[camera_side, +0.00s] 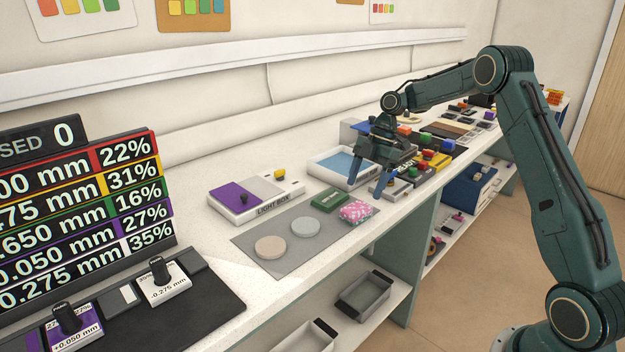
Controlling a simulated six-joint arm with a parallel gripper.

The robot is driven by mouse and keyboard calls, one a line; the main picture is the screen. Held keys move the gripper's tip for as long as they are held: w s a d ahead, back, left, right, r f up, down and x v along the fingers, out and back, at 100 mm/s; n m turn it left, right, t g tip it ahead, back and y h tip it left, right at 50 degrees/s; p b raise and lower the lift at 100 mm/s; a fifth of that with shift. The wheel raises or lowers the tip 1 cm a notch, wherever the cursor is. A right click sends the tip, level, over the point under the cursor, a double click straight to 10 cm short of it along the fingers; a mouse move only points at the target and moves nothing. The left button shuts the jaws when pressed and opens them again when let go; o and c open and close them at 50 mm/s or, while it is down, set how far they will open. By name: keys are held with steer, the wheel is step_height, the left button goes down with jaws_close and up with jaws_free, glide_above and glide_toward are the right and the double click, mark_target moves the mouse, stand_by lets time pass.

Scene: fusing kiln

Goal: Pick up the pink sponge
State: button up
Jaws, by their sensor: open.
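The pink sponge (356,211), with a pale mottled pattern, lies on the right end of a grey mat (257,242) on the white bench. A dark green block (329,200) lies just behind and left of it. My gripper (368,188) is open, fingers pointing down, above and a little behind the sponge in the picture. Nothing shows between its fingers. The exact height of the fingertips over the bench is hard to tell.
Two round discs, one beige (270,247) and one grey (306,227), lie on the mat. A light box (256,199) and a blue-floored tray (333,166) stand behind. Colourful blocks crowd the bench to the right. The bench's front edge is close to the sponge.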

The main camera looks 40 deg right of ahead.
mark_target(358, 207)
steer(key=shift+a+f, duration=0.2)
steer(key=shift+f, duration=0.35)
steer(key=shift+x, duration=2.6)
steer(key=shift+d, duration=0.15)
steer(key=c, duration=1.1)
